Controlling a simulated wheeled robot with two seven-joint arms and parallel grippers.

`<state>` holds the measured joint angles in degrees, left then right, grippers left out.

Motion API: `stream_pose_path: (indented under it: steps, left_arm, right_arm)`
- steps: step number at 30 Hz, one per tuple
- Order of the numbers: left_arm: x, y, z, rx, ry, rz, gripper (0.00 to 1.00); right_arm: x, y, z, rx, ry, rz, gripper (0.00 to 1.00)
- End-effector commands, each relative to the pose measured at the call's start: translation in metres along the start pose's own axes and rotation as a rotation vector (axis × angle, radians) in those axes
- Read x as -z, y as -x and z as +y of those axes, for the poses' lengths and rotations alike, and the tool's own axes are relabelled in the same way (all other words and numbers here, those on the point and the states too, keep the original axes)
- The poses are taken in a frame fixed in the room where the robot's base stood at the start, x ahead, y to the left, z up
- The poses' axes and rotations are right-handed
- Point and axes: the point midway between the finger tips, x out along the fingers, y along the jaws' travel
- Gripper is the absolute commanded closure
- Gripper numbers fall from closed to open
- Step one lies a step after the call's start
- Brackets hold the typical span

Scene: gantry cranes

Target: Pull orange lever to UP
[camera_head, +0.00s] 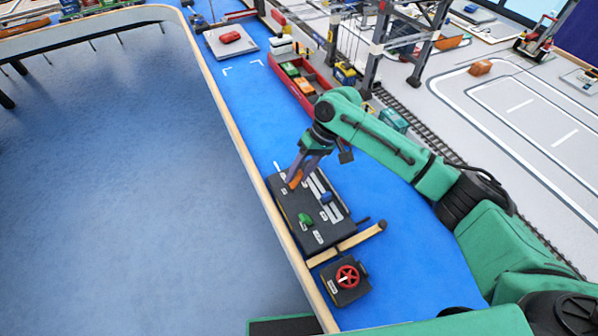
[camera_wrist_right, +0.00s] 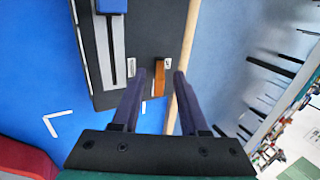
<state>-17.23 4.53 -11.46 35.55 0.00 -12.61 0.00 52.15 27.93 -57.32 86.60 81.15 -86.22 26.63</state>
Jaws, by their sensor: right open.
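The orange lever (camera_head: 295,181) is on the black control panel (camera_head: 290,203), near the panel's far end. In the right wrist view the orange lever (camera_wrist_right: 158,82) shows as a short bar beside a small white label. My right gripper (camera_head: 291,180) is open over that end of the panel, partly covering the lever in the head view. In the wrist view its two dark fingers (camera_wrist_right: 159,76) lie either side of the lever, with a gap on both sides. I cannot tell how deep the fingertips reach around it. My left gripper is not in view.
The panel also carries a blue lever (camera_head: 326,198) and a green lever (camera_head: 305,219). A red handwheel (camera_head: 347,276) on a black box stands nearer. A wooden rim (camera_head: 236,125) runs along the panel's left side. A red container (camera_head: 300,84) with colored blocks lies beyond.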

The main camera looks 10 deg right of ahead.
Motion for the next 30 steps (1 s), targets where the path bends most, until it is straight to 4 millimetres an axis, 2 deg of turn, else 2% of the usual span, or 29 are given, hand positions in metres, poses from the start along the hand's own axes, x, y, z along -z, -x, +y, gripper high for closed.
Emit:
stream_pose_path:
  steps: [7,8,9,11,12,22,30]
  left_arm:
    - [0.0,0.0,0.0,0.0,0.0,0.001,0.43]
    - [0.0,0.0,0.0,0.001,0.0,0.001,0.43]
    - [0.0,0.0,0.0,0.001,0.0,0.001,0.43]
    - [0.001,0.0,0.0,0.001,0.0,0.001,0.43]
    - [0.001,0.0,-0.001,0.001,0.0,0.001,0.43]
    - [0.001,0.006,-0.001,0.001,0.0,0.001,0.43]
    - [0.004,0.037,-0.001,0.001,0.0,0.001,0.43]
  right_arm:
    - [0.0,-0.003,0.0,0.0,0.0,0.001,0.56]
    - [0.0,-0.003,0.0,0.0,0.0,0.001,0.6]
    - [0.0,-0.003,0.0,0.0,0.0,0.001,0.75]
    - [0.0,-0.003,0.0,0.0,0.0,0.0,0.98]
    - [0.0,-0.003,0.0,0.0,0.0,0.0,1.0]
    - [0.0,-0.001,-0.002,-0.016,0.0,-0.001,1.0]
    - [-0.001,0.003,-0.011,-0.128,0.002,-0.003,1.0]
